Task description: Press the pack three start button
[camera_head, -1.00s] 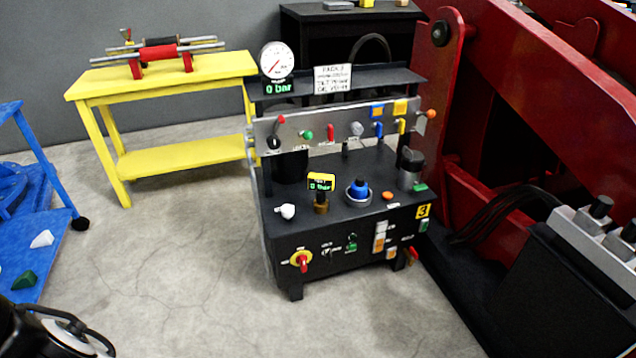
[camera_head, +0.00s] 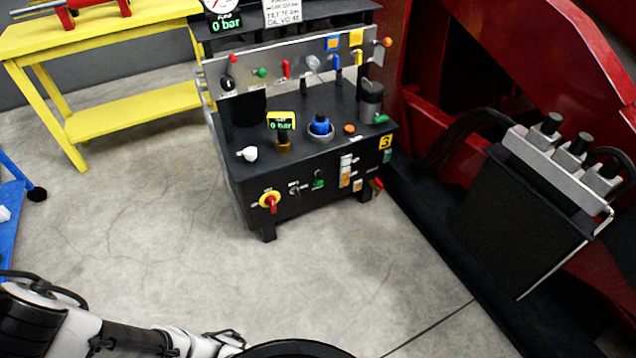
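The pack three unit (camera_head: 215,170) is a black bench marked with a yellow "3" plate (camera_head: 385,142), in the middle of the head view. Its front panel carries a small green button (camera_head: 318,183) among tiny labels I cannot read; it looks like a start button. To its left is a red and yellow rotary switch (camera_head: 270,201). White and orange indicators (camera_head: 345,172) sit to its right. Two displays on the unit read 0 bar. My arm enters at the lower left, well short of the panel. I cannot make out gripper fingers.
A yellow table (camera_head: 130,102) stands back left, and a blue frame (camera_head: 12,205) at the left edge. Large red machinery (camera_head: 470,60) and a dark block with a grey valve bank (camera_head: 560,160) fill the right. The floor before the unit is clear.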

